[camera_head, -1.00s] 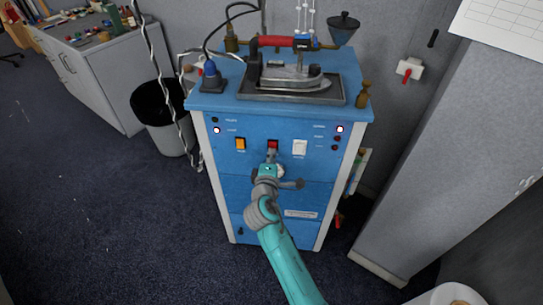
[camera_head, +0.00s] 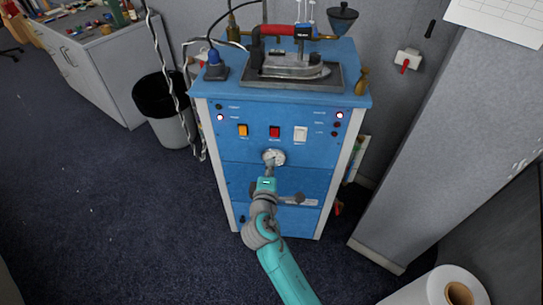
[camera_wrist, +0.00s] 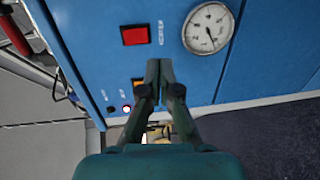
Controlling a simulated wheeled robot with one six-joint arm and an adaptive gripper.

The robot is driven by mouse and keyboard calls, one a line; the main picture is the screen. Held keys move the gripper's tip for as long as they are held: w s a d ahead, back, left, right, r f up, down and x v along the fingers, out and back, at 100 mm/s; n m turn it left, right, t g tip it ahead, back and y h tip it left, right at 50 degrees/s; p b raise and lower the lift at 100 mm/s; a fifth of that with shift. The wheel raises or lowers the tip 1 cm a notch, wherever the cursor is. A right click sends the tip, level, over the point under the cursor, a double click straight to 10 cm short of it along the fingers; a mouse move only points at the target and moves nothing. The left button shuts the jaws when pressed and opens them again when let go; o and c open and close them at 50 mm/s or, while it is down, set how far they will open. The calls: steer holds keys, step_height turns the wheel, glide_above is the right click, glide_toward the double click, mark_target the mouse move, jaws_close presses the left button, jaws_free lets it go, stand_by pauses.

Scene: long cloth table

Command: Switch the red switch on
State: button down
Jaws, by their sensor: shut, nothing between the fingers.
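The red switch (camera_head: 274,132) sits on the front panel of a blue cabinet (camera_head: 245,178), between an orange switch (camera_head: 242,130) and a white switch (camera_head: 300,134). In the wrist view the red switch (camera_wrist: 135,35) is in plain sight, up and left of the fingertips. My gripper (camera_head: 268,172) is shut and empty, below the red switch and near a round gauge (camera_head: 273,157). In the wrist view my gripper (camera_wrist: 160,65) points at the panel between the red switch and the gauge (camera_wrist: 208,28), with the orange switch (camera_wrist: 138,86) partly hidden behind it. I cannot tell if the fingertips touch the panel.
An iron (camera_head: 290,65) rests in a tray on top of the cabinet. Indicator lights (camera_head: 339,115) glow on the panel. A black bin (camera_head: 165,105) stands at left and a grey partition (camera_head: 420,150) at right. The floor at left is clear.

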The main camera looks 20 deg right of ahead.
steer(key=shift+s+a+f, duration=0.1)
steer(key=shift+s+a, duration=0.2)
steer(key=shift+s, duration=0.4)
steer(key=shift+s+a+f, duration=0.1)
steer(key=shift+s+a, duration=0.2)
steer(key=shift+s, duration=0.35)
steer(key=shift+s+a+f, duration=0.1)
steer(key=shift+s+a, duration=0.2)
steer(key=shift+s, duration=0.4)
steer(key=s+d+f+m+g+y, duration=0.1)
steer(key=s+f+m+y, duration=0.3)
steer(key=s, duration=0.7)
steer(key=s+d+f+n+y, duration=0.1)
steer(key=s+f+y, duration=0.1)
steer(key=s+f, duration=0.65)
steer(key=s+r+m, duration=0.5)
steer(key=s+r, duration=0.2)
steer(key=s, duration=0.5)
steer(key=s+d+r+m, duration=0.1)
steer(key=s+r+m, duration=0.4)
steer(key=s, duration=0.8)
step_height(320, 180, up, 3)
steer(key=shift+s+d+f+t+y, duration=0.2)
steer(key=shift+t+y, duration=0.1)
steer(key=shift+y, duration=0.1)
